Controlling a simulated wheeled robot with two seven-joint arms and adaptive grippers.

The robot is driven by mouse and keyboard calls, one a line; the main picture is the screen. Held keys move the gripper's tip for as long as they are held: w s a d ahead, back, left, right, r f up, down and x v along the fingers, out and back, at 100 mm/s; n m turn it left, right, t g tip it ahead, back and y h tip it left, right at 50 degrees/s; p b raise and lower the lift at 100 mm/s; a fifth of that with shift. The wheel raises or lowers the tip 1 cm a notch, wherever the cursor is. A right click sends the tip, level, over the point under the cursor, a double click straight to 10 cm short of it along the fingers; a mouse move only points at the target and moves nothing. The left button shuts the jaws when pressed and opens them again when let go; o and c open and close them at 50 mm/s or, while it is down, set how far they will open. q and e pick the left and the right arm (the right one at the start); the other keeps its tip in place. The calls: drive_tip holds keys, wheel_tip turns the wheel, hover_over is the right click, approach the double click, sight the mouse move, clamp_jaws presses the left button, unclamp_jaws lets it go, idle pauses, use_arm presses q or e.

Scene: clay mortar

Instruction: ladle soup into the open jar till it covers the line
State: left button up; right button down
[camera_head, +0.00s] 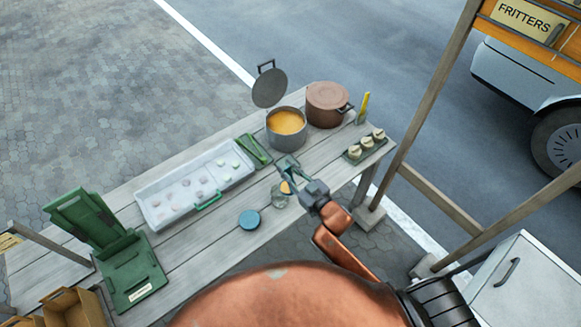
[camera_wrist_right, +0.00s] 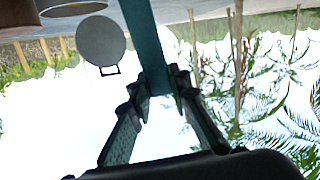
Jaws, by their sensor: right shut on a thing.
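A grey pot of orange soup (camera_head: 286,123) stands open near the table's back edge. A small clear glass jar (camera_head: 279,198) stands near the front edge, beside my right gripper (camera_head: 299,181). My right gripper is shut on a teal handle, seemingly the ladle's (camera_head: 287,165); the handle also runs up between the fingers in the right wrist view (camera_wrist_right: 149,45). An orange-yellow patch shows at the jar's upper right; I cannot tell if it is soup in the ladle or in the jar. The jar's line is too small to see. My left gripper is not in view.
A blue lid (camera_head: 249,220) lies left of the jar. A brown lidded pot (camera_head: 328,103) stands right of the soup pot. A white tray (camera_head: 151,207), a green stand (camera_head: 135,285) and a small tray with pale jars (camera_head: 366,145) also occupy the table.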

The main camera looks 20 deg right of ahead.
drive_tip(key=w+a+f+n+g+h+p, duration=0.3)
drive_tip(key=a+p, duration=0.3)
drive_tip(key=a, duration=0.2)
drive_tip(key=w+a+f+n+g+h+p, duration=0.3)
drive_tip(key=a+f+n+h+p, duration=0.1)
drive_tip(key=a, duration=0.4)
drive_tip(key=shift+w+n+h+p, duration=0.3)
drive_tip(key=shift+h+p, duration=0.2)
drive_tip(key=shift+p, duration=0.45)
idle(0.9)
drive_tip(key=shift+a+f, duration=0.1)
idle(1.1)
